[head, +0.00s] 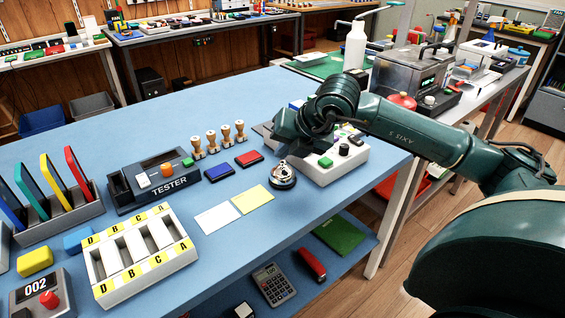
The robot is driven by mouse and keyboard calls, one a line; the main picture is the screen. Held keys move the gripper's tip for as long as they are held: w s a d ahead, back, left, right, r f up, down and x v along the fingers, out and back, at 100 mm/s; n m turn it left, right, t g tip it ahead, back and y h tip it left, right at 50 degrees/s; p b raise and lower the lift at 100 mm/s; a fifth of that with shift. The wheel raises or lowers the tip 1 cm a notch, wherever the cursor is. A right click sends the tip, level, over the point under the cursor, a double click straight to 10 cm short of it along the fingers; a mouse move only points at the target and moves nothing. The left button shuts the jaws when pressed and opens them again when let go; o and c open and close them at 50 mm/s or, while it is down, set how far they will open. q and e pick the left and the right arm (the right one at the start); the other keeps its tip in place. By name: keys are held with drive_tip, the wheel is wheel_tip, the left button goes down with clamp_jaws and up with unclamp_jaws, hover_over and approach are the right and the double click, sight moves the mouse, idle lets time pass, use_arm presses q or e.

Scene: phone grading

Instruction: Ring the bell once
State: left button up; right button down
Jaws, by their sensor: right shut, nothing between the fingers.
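The bell (282,177), a small round silver dome on a dark base, sits on the blue table to the right of the yellow card. My right gripper (280,140) comes in from the right and points down, just behind and above the bell in the picture. It is shut and holds nothing. Its fingertips are small and dark here, and I cannot tell whether they touch the bell. My left gripper is not in view.
A white box with a green button (325,162) stands just right of the bell. Yellow (253,199) and white (217,217) cards, red and blue ink pads, wooden stamps (212,141), the tester (154,186) and a sorting tray (139,255) lie to the left. The table's front edge is near.

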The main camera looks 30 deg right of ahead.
sight(285, 164)
drive_tip(key=shift+f+b, duration=0.5)
drive_tip(key=shift+b, duration=0.1)
idle(0.7)
drive_tip(key=shift+r, duration=0.1)
drive_tip(key=shift+r+p, duration=0.5)
drive_tip(key=shift+r, duration=0.3)
drive_tip(key=shift+r+p, duration=1.6)
drive_tip(key=shift+r, duration=0.95)
